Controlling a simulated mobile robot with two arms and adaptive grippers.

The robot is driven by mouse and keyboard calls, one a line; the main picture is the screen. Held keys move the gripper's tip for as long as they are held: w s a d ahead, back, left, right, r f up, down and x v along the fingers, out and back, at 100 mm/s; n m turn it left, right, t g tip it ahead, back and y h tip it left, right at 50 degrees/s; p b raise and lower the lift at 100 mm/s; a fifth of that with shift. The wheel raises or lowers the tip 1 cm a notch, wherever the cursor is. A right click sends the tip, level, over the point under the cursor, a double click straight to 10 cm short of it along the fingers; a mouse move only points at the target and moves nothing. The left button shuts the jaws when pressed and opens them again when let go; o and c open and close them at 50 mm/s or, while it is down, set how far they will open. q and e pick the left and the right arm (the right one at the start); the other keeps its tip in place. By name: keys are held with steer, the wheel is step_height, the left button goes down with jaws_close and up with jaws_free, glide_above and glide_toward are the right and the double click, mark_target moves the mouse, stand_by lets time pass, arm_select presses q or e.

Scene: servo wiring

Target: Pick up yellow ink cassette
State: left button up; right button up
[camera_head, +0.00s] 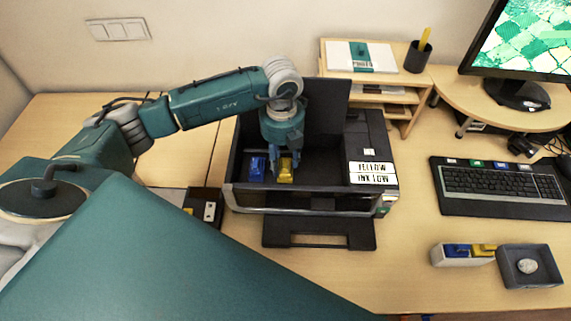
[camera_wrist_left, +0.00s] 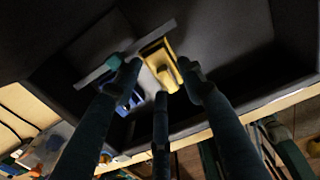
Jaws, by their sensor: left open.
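The yellow ink cassette (camera_head: 286,171) sits inside the open black printer (camera_head: 308,190), to the right of a blue cassette (camera_head: 257,168). My left gripper (camera_head: 272,166) reaches down into the printer from above, right at the cassettes. In the left wrist view the yellow cassette (camera_wrist_left: 160,62) lies just beyond the spread fingertips of the gripper (camera_wrist_left: 163,85), which is open and empty. The blue cassette (camera_wrist_left: 128,98) is partly hidden behind a finger there. Whether a finger touches the yellow cassette cannot be told. My right gripper is not in view.
The printer's raised lid (camera_head: 330,98) stands behind my gripper. A light tray (camera_head: 450,262) with blue and yellow cassettes and a dark tray (camera_head: 529,280) with a round light object lie at front right. A keyboard (camera_head: 497,187) lies behind them.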

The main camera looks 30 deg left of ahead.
arm_select(q)
steer(key=shift+f, duration=0.55)
steer(key=c, duration=0.8)
steer(key=shift+o, duration=0.2)
steer(key=shift+r, duration=0.15)
